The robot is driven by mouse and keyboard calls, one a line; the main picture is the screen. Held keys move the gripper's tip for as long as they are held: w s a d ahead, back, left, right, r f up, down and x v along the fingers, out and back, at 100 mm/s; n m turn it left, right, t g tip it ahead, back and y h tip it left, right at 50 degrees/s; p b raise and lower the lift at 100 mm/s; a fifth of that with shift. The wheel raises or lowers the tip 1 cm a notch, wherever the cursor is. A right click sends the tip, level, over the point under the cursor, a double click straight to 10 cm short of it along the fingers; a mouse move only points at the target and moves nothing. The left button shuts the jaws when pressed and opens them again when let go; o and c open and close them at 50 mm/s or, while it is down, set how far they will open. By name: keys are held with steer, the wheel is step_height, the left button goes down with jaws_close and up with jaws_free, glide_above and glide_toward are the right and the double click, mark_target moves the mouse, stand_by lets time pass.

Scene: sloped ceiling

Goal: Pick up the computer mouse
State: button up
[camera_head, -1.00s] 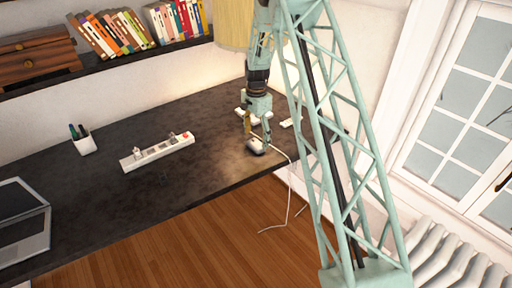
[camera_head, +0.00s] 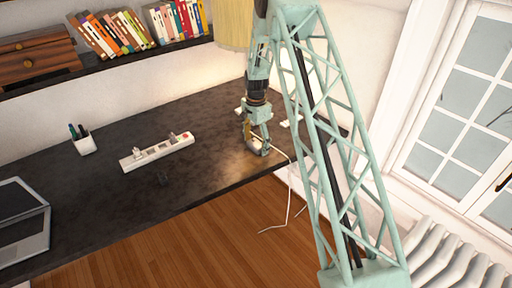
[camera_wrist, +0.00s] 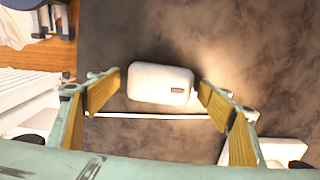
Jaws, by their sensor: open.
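The computer mouse is a pale, rounded block (camera_wrist: 160,83) lying on the dark desk (camera_wrist: 240,40) in the wrist view. My gripper (camera_wrist: 161,84) is open and empty, with one yellow-padded finger on each side of the mouse. A gap shows between the mouse and each finger. In the head view my gripper (camera_head: 257,146) is low over the right part of the desk (camera_head: 205,180) near its front edge. It largely hides the mouse there.
A white cable (camera_head: 290,195) hangs over the desk's front edge; a white strand (camera_wrist: 150,116) crosses near the mouse. A power strip (camera_head: 157,152), pen cup (camera_head: 86,145) and laptop (camera_head: 22,230) stand to the left. A white object (camera_wrist: 270,150) lies beside my right finger.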

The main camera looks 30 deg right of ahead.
mark_target(256, 144)
steer(key=shift+c, duration=0.3)
steer(key=c, duration=0.9)
steer(key=shift+r, duration=0.1)
steer(key=shift+r, duration=1.55)
steer(key=shift+s+r, duration=0.15)
steer(key=s+a, duration=0.1)
steer(key=s, duration=0.4)
steer(key=s+a+r, duration=0.1)
steer(key=s+a, duration=0.1)
steer(key=s, duration=0.3)
steer(key=s+a, duration=0.1)
steer(key=s, duration=0.4)
steer(key=shift+a+r, duration=0.2)
